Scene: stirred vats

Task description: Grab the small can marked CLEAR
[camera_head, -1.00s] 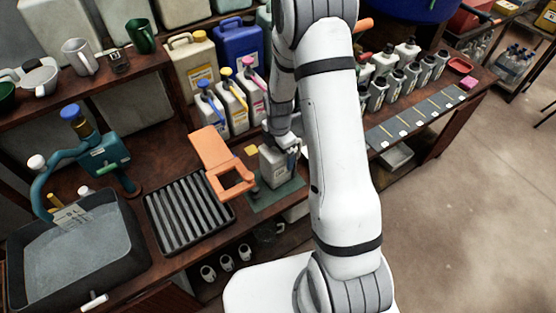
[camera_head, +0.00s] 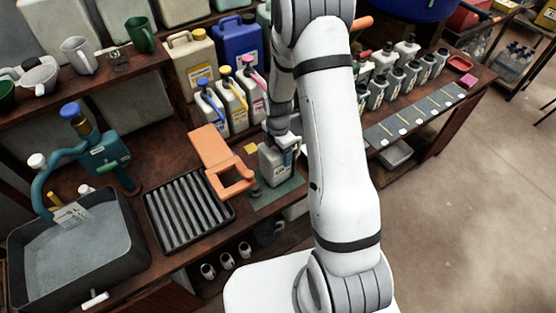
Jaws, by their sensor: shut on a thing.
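A small pale grey can (camera_head: 273,164) is upright at the green mat (camera_head: 285,194) on the bench, just right of the orange bracket. My gripper (camera_head: 284,143) is at the top of this can and shut on it. My arm hides part of the area to its right. The can's label is too small to read, so I cannot tell whether it says CLEAR. I cannot tell whether its base touches the mat.
An orange bracket (camera_head: 211,151) and a ribbed black tray (camera_head: 187,208) lie close on the left. Pump bottles (camera_head: 231,105) stand just behind. Several small cans (camera_head: 412,75) stand in rows to the right, by a grey strip (camera_head: 405,122). A sink (camera_head: 78,250) is at far left.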

